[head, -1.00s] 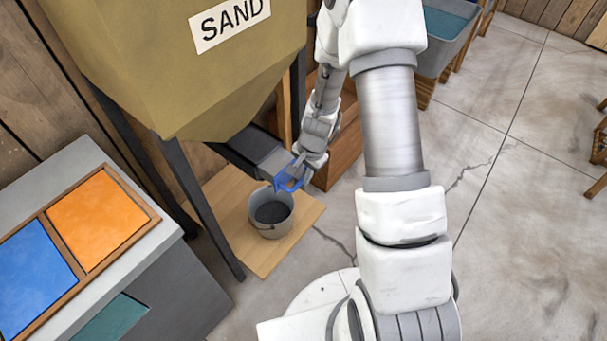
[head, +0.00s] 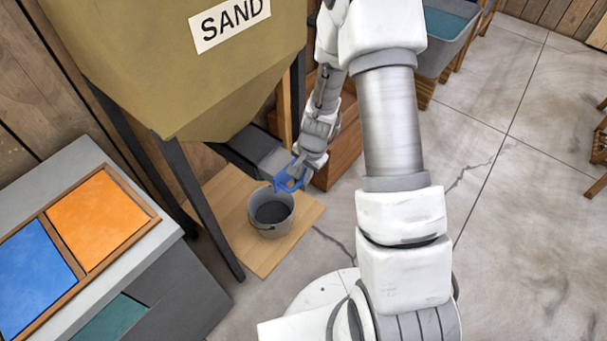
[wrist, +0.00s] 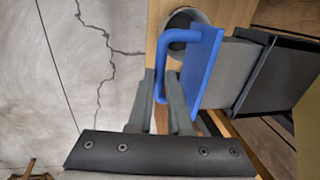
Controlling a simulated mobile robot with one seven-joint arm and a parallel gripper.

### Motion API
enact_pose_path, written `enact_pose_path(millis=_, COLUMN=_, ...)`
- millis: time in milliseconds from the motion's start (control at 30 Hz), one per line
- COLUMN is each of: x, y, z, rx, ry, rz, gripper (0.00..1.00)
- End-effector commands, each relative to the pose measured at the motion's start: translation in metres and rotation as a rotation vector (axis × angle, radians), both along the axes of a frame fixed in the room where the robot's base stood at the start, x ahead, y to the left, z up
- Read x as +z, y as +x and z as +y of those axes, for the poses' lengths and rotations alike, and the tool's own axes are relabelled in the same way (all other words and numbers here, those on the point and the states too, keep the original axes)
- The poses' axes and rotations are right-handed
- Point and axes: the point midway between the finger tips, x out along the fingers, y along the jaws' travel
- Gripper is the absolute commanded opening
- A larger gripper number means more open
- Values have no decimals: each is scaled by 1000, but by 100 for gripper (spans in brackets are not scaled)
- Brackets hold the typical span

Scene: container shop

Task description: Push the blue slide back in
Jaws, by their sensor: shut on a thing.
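The blue slide (head: 288,178) shows in the head view under the sand hopper (head: 190,70), with a grey plate (head: 270,158) running from its blue front into a dark channel. In the wrist view the slide's blue front (wrist: 205,65) has a looped handle (wrist: 103,34). My gripper (wrist: 167,85) is shut on the handle, whose bar passes between the fingers. In the head view my gripper (head: 300,172) is at the slide's front. A stretch of grey plate (wrist: 230,72) shows outside the channel (wrist: 280,78). The plate's far end is hidden.
A grey bucket (head: 271,212) with dark contents stands on a wooden board (head: 262,256) below the slide. Dark hopper legs (head: 200,200) stand to the left. A counter with blue and orange panels (head: 97,218) is at the left. Open floor (head: 530,200) lies at the right.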

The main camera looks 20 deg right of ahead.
Motion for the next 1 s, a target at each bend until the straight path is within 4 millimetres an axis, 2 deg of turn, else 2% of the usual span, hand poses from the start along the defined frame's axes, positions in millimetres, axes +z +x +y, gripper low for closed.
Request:
enact_pose_path(millis=267, x=1, y=5, z=4, rx=3, ry=0, rz=0, gripper=0)
enact_pose_path(millis=633, x=1, y=55, z=40, rx=4, ry=-1, rz=-2, gripper=0)
enact_pose_path(millis=1000, x=1, y=62, z=45, rx=1, ry=1, rz=-5, gripper=0)
